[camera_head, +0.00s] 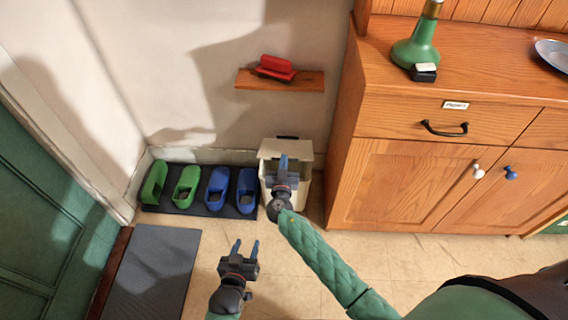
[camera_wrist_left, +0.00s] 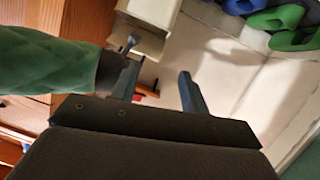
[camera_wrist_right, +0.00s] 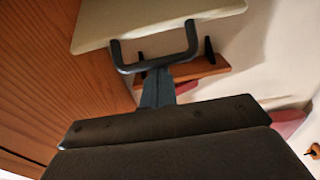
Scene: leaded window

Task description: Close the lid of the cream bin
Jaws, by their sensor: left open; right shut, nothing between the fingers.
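The cream bin (camera_head: 303,190) stands on the floor against the wall, left of the wooden cabinet. Its lid (camera_head: 268,150) is raised at the back, with a dark handle (camera_head: 287,137) on its far edge. My right gripper (camera_head: 283,160) is shut and empty, over the bin and in front of the lid. In the right wrist view the lid (camera_wrist_right: 90,22) and its U-shaped handle (camera_wrist_right: 122,62) are close to the shut fingers (camera_wrist_right: 157,88); I cannot tell whether they touch. My left gripper (camera_head: 245,248) is open and empty, nearer than the bin. The left wrist view shows part of the bin (camera_wrist_left: 150,43).
Green shoes (camera_head: 186,186) and blue shoes (camera_head: 217,188) stand on a dark mat (camera_head: 150,209) left of the bin. The wooden cabinet (camera_head: 400,185) is close on its right. A small shelf (camera_head: 305,82) with a red object (camera_head: 275,67) hangs above.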

